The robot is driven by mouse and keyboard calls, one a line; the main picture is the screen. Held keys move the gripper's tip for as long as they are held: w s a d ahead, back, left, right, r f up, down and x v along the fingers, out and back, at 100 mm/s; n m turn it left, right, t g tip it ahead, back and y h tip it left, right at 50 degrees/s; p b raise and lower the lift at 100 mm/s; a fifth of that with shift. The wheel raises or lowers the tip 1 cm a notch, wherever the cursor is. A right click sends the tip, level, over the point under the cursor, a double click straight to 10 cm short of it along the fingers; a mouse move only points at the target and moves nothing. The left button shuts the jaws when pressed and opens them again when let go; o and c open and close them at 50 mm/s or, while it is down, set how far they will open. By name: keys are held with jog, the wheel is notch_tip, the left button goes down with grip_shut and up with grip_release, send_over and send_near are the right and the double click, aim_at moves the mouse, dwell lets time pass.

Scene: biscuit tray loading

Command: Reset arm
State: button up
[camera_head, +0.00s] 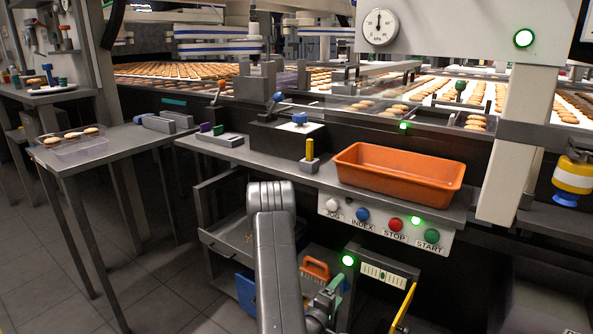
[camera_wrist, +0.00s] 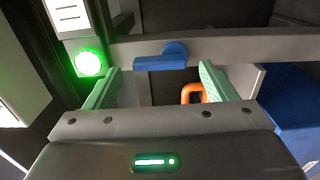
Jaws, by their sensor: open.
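My arm reaches down from the lower middle of the head view, below the front ledge. My gripper (camera_head: 330,293) is low there, beside a panel with a lit green lamp (camera_head: 348,260), and is partly hidden by my arm. In the wrist view my gripper (camera_wrist: 160,68) has its two green fingers wide apart, with nothing held between them. A blue handle (camera_wrist: 173,57) on a grey bar (camera_wrist: 235,48) shows ahead, between the fingers in the picture. I cannot tell whether the fingers touch anything.
An orange tray (camera_head: 385,197) stands empty on the ledge above a button panel (camera_head: 330,217). An orange-handled item (camera_head: 316,269) is low beside my gripper. A side table (camera_head: 85,165) at left bears a clear tray with biscuits (camera_head: 72,136). Floor at lower left is clear.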

jog(key=shift+x, duration=1.1)
jog(key=shift+s, duration=0.1)
jog(key=p+v, duration=0.3)
jog(key=v, duration=1.1)
jog(key=w+d+m+b, duration=0.1)
jog(key=w+d, duration=0.1)
jog(key=w, duration=0.1)
jog(key=w+d+m+b, duration=0.1)
jog(key=w+d+m, duration=0.1)
jog(key=w+d, duration=0.1)
jog(key=w+d+m+b, duration=0.2)
jog(key=w+d, duration=0.1)
jog(key=w, duration=0.2)
jog(key=shift+w+d, duration=0.15)
jog(key=shift+d, duration=0.05)
jog(key=m, duration=0.4)
jog(key=shift+d+f+m, duration=0.2)
jog(key=shift+d+m, duration=0.1)
jog(key=shift+m, duration=0.1)
jog(key=m, duration=0.3)
jog(key=m+p, duration=0.1)
jog(key=shift+s+d+f, duration=0.2)
jog(key=shift+s+f, duration=0.05)
jog(key=shift+s, duration=0.1)
jog(key=shift+f+m+p, duration=0.15)
jog(key=shift+m+p, duration=0.1)
jog(key=shift+m, duration=0.75)
jog(key=shift+f+m+p, duration=0.15)
jog(key=shift+m+p, duration=0.05)
jog(key=shift+m, duration=0.8)
